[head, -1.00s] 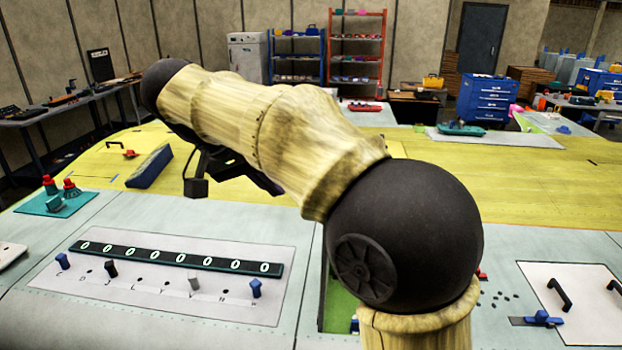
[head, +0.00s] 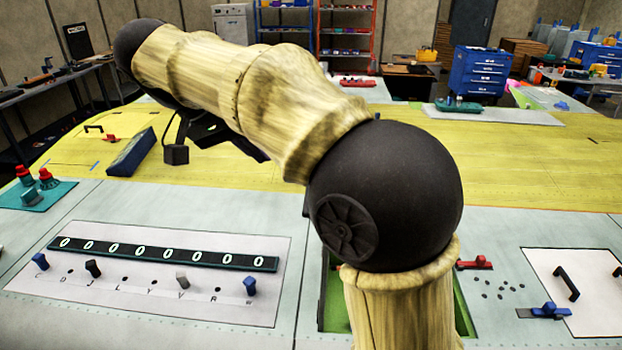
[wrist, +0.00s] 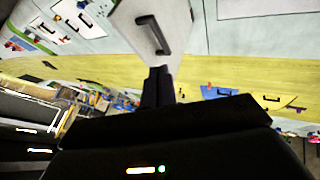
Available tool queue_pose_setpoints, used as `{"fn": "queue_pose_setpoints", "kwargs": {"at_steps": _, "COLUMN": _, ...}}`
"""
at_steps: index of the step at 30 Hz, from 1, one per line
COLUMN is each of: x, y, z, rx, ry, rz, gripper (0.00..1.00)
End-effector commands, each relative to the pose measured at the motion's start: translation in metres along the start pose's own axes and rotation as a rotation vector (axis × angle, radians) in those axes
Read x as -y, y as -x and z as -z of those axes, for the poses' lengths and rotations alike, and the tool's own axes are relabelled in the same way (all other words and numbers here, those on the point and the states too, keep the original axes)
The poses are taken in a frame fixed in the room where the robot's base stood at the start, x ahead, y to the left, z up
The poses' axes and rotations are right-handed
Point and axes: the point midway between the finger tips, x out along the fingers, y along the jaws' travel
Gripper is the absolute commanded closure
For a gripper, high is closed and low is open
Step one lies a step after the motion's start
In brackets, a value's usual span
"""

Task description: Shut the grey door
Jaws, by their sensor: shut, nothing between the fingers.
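In the wrist view a light grey panel with a black bar handle (wrist: 148,33), which looks like the grey door (wrist: 180,25), stands out from the work surface at the top middle. My gripper (wrist: 158,72) is shut and empty, with its fingertips close to the panel's lower edge in that view. I cannot tell whether they touch. In the head view my arm covers the middle, and I cannot make out the grey door there. A green-lined recess (head: 335,305) in the pale surface shows partly behind my arm.
A dark blue block (head: 132,152) lies on the yellow surface.

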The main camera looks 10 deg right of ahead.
Motion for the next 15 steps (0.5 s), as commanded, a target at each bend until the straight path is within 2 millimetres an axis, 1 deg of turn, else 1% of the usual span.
{"fn": "queue_pose_setpoints", "kwargs": {"at_steps": 5, "x": -0.001, "y": -0.01, "z": 0.001, "rx": 0.002, "ry": -0.001, "rz": -0.003, "gripper": 1.0}}
{"fn": "queue_pose_setpoints", "kwargs": {"at_steps": 8, "x": -0.001, "y": -0.02, "z": 0.001, "rx": 0.002, "ry": 0.0, "rz": -0.004, "gripper": 1.0}}
{"fn": "queue_pose_setpoints", "kwargs": {"at_steps": 15, "x": -0.002, "y": -0.055, "z": 0.001, "rx": 0.003, "ry": -0.001, "rz": -0.005, "gripper": 1.0}}
